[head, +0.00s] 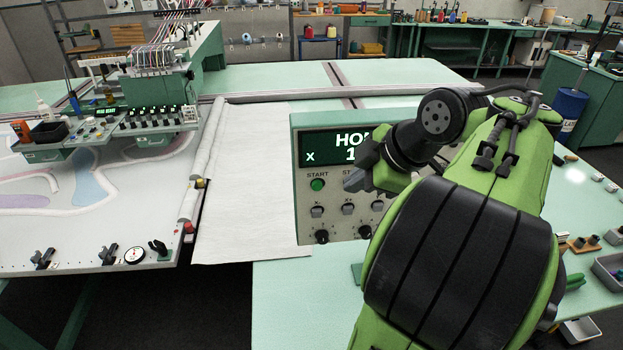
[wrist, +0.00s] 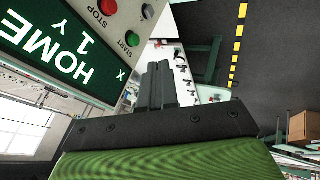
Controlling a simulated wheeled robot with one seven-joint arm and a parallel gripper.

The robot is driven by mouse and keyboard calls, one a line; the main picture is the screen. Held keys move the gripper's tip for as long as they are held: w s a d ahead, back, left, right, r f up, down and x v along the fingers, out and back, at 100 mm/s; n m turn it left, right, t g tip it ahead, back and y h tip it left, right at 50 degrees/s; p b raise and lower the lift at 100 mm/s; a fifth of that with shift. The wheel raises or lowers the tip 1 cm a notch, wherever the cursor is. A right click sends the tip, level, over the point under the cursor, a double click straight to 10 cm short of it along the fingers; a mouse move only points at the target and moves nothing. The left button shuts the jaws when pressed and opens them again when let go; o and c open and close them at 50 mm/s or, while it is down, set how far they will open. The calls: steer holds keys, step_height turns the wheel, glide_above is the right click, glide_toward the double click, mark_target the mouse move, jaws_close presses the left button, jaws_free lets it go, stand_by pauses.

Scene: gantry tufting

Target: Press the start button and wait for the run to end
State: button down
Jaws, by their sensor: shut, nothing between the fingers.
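The control box (head: 308,220) stands on the pale green table, its display (head: 322,150) partly hidden by my arm. In the wrist view the display (wrist: 50,40) reads HOME, 1, with X and Y. The green start button (head: 317,185) sits under the START label; it also shows in the wrist view (wrist: 132,39). The red stop button (wrist: 108,7) shows in the wrist view and is hidden behind my gripper in the head view. My gripper (head: 354,182) is shut and empty, in front of the panel, right of the start button in the head view. Its fingers (wrist: 158,68) appear apart from the button.
More switches (head: 317,211) and knobs (head: 321,237) sit below the buttons. The tufting head (head: 160,95) with several threads stands over the white cloth frame at left. Small parts and a grey bin (head: 608,268) lie on the table at right.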

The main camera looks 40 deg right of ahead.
mark_target(317, 186)
steer(key=w+f, duration=0.2)
steer(key=w, duration=0.1)
steer(key=w+d+f+b, duration=0.1)
steer(key=w+f, duration=0.2)
steer(key=w+f+b, duration=0.1)
steer(key=w+f, duration=0.2)
steer(key=shift+w+d+f, duration=0.15)
steer(key=shift+w+d, duration=0.2)
steer(key=shift+w, duration=0.15)
steer(key=shift+w+d, duration=0.1)
